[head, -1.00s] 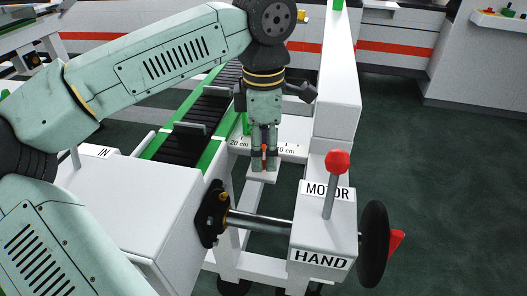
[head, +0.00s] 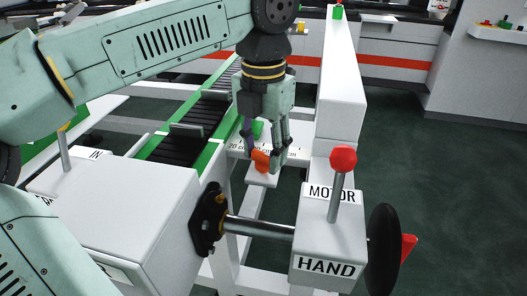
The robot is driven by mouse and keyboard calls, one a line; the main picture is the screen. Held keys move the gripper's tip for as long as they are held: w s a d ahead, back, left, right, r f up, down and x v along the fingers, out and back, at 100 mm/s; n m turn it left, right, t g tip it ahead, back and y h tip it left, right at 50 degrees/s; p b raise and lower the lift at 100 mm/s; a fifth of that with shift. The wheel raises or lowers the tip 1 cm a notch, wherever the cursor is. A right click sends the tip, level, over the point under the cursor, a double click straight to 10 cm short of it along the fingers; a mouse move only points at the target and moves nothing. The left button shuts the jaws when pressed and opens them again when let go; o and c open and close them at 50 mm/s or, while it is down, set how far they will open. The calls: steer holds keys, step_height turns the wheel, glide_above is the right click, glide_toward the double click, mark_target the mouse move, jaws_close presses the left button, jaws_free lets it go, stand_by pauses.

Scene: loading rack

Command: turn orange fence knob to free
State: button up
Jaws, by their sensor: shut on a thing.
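The orange fence knob (head: 260,160) shows between the fingers of my gripper (head: 264,158) in the head view. It sits by the white scale strip with cm marks (head: 236,146), beside the green-edged conveyor. My gripper points down and is shut on the knob. The fingers hide part of the knob, and I cannot tell its exact turn angle from here.
A red-balled lever (head: 343,160) stands on a white box labelled MOTOR and HAND (head: 327,240), close in front on the right. A black handwheel (head: 384,250) is beside it. A tall white beam (head: 341,80) rises right of my gripper. The dark conveyor (head: 198,125) lies left.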

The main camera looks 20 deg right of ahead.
mark_target(263, 154)
steer(key=shift+n, duration=1.9)
steer(key=o, duration=1.1)
steer(key=shift+o, duration=0.2)
step_height(263, 154, up, 8)
steer(key=shift+f, duration=0.25)
